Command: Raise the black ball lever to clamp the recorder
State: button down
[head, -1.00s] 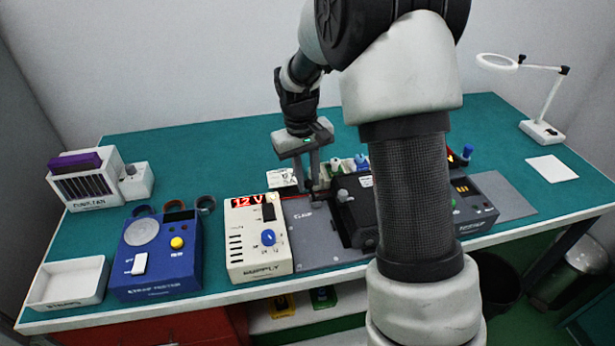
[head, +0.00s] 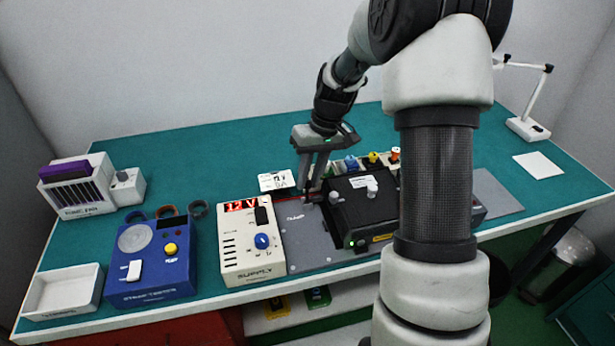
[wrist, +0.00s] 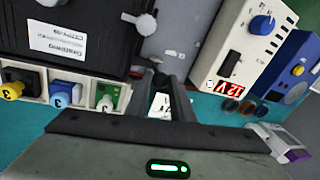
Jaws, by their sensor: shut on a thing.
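The recorder (head: 350,216) is a black box with knobs on top, lying on the right part of the grey clamp plate (head: 296,238). In the wrist view the recorder (wrist: 75,20) fills the upper left, with a white label. My gripper (head: 308,203) points down at the recorder's left rear, its fingers slanted. In the wrist view its fingers (wrist: 168,82) are close together. I cannot tell the lever's angle.
A cream supply box (head: 247,245) showing 12 V stands close left of the plate. A blue tester (head: 152,262) and a white tray (head: 62,293) are further left. Coloured plugs (head: 373,158) stand behind the recorder.

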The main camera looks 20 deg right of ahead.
jog(key=c, duration=1.5)
grip_release()
jog(key=shift+c, duration=0.2)
jog(key=p+v, duration=0.1)
jog(key=v, duration=1.6)
jog(key=shift+d+r, duration=0.2)
jog(key=shift+r, duration=0.05)
jog(key=s+a+r+t+p, duration=0.1)
jog(key=s+a+r+p, duration=0.1)
jog(key=s, duration=0.6)
jog(key=s+a+r+m+t+h+p, duration=0.1)
jog(key=s+a+r+t+p, duration=0.1)
jog(key=s+r, duration=0.3)
jog(key=s+a+r+m+t+h+p, duration=0.1)
jog(key=s+a+r+t+p, duration=0.1)
jog(key=s, duration=1)
jog(key=shift+a+r+p, duration=0.2)
jog(key=shift+r+p, duration=0.15)
jog(key=shift+r, duration=0.5)
